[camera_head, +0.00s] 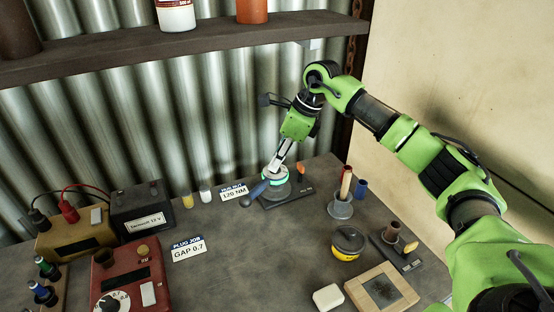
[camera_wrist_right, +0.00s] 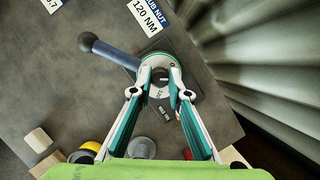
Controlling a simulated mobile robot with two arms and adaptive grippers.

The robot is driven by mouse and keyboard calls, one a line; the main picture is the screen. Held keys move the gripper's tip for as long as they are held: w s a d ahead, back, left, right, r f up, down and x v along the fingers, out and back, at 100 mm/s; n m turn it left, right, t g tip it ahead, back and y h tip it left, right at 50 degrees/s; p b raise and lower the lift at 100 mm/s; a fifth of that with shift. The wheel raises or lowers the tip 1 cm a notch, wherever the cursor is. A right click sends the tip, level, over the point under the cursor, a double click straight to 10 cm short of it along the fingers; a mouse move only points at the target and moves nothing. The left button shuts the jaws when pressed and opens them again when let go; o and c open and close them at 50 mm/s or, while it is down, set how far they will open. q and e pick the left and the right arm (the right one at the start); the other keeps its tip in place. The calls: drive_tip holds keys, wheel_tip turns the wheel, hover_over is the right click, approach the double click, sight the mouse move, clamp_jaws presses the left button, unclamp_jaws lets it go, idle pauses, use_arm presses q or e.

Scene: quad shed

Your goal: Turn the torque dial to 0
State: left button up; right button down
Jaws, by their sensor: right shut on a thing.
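The torque dial is the round grey head with a pale green ring (camera_head: 275,174), on a dark base plate (camera_head: 290,194) at the back of the bench. A handle with a dark blue grip (camera_head: 258,190) sticks out from it to the left. My right gripper (camera_head: 277,167) comes down on the dial from above. In the right wrist view its fingertips (camera_wrist_right: 160,76) sit on either side of the dial's top and are shut on it. The handle (camera_wrist_right: 115,54) runs to the upper left there. The fingers hide part of the dial, and I cannot read its setting. My left gripper is not in view.
A "HUB NUT 120 NM" card (camera_head: 233,191) stands left of the dial. A red box with a white dial (camera_head: 132,283) and a battery (camera_head: 143,207) are at left. A grey cup (camera_head: 341,208) and yellow tin (camera_head: 347,243) stand at right. The middle bench is clear.

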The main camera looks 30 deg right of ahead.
drive_tip(key=n, duration=0.2)
drive_tip(key=n+g+y, duration=0.1)
drive_tip(key=n, duration=0.1)
drive_tip(key=shift+w+d+r+n+p, duration=0.1)
drive_tip(key=shift+w+r+n+p, duration=0.1)
drive_tip(key=shift+n+p, duration=0.15)
drive_tip(key=shift+f+n+g, duration=0.1)
drive_tip(key=shift+n+g, duration=0.9)
drive_tip(key=shift+n, duration=1.15)
drive_tip(key=c, duration=1.9)
unclamp_jaws()
drive_tip(key=shift+f, duration=0.1)
